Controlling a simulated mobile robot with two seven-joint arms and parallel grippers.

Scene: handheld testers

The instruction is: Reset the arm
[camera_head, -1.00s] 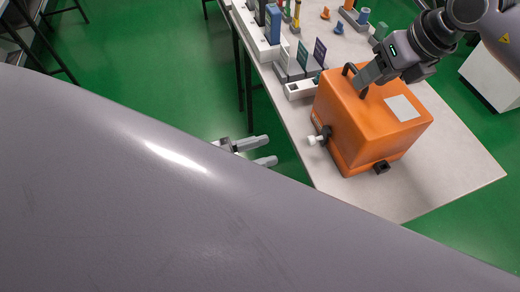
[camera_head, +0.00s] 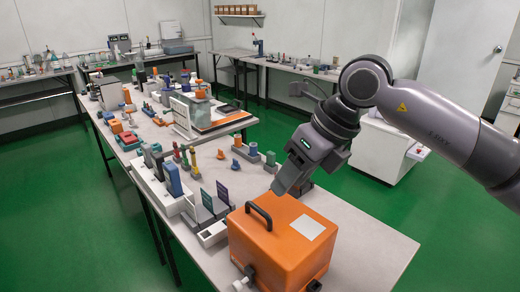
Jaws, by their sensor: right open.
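My right gripper (camera_head: 282,188) comes in from the right and points down to the left, above and behind the orange box (camera_head: 275,255). Its fingers overlap in this view and nothing shows between them; the jaws are open. The box's black handle (camera_head: 259,214) stands to the left of and below the fingertips, apart from them in the picture. Handheld testers, a blue one (camera_head: 173,180) and a dark one (camera_head: 157,165), stand upright in a white holder (camera_head: 160,190) on the table. My left gripper is out of view.
The grey table (camera_head: 365,245) has a bare patch to the right of the box. A white cabinet (camera_head: 380,150) is behind my right arm. Benches line the walls.

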